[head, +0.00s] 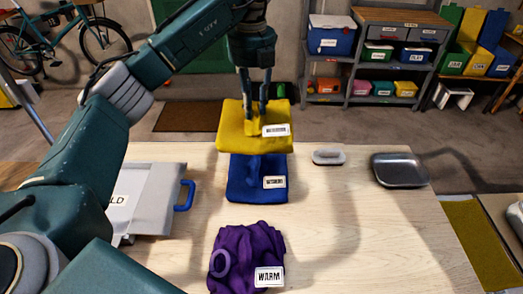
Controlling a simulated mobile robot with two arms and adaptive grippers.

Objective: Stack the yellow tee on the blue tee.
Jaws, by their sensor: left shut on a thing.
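The yellow tee (229,132) is a folded flat bundle with a white label. My left gripper (255,112) is shut on it from above, its fingers pointing down at the raised middle part. The blue tee (240,188) is a folded bundle with a white label on the wooden table. The yellow tee covers the blue tee's far part in the head view; I cannot tell whether the two touch. My right gripper is not in view.
A purple cloth bundle (245,250) labelled WARM lies in front of the blue tee. A grey folding board (150,195) with a blue handle is at left. A brush-like object (328,156) and a dark metal tray (399,170) are at right. The table's right front is clear.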

